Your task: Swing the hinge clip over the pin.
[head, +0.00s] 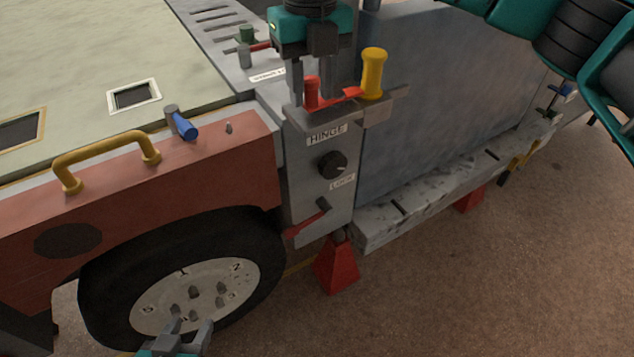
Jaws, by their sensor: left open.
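A red bar with an upright red knob (311,94) lies on the grey ledge above the label "HINGE" and appears to be the hinge clip. Its right end meets the foot of a yellow post (373,72) with a wider top; which part is the pin is unclear. My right gripper (312,95) points down from above, one finger on each side of the red knob. Whether the fingers touch the knob is unclear. My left gripper (190,328) is at the bottom edge, open and empty, in front of the wheel (240,268).
A black dial (332,164) and a red lever (310,218) are on the grey post below the ledge. A blue handle (183,125) and yellow grab handle (105,160) stick up from the red panel. A grey slab rests on red stands (337,268). The floor at right is clear.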

